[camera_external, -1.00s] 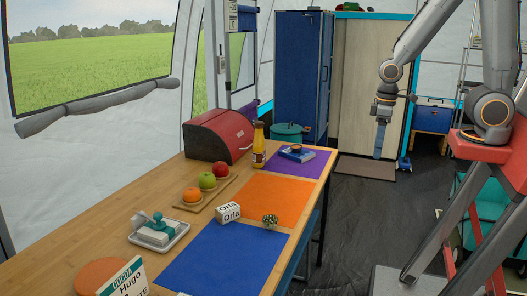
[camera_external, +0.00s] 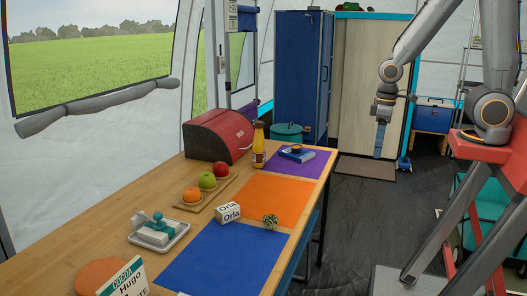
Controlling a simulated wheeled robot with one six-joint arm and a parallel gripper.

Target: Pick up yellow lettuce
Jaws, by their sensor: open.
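A small, leafy, yellow-green clump (camera_external: 270,220), which looks like the lettuce, sits on the wooden table near its right edge. It is at the border between the orange mat (camera_external: 268,203) and the blue mat (camera_external: 222,262). My gripper (camera_external: 379,152) hangs pointing down, to the right of the table and above the dark floor. It is well apart from the clump and holds nothing I can see. It is seen nearly edge-on, so the gap between its fingers is hard to make out.
A white block marked "Orla" (camera_external: 229,212) stands just left of the clump. A fruit board (camera_external: 212,197), a yellow bottle (camera_external: 259,150), a red bread box (camera_external: 218,136), a purple mat (camera_external: 310,168) and a butter dish (camera_external: 158,238) are also on the table. The air between gripper and table is clear.

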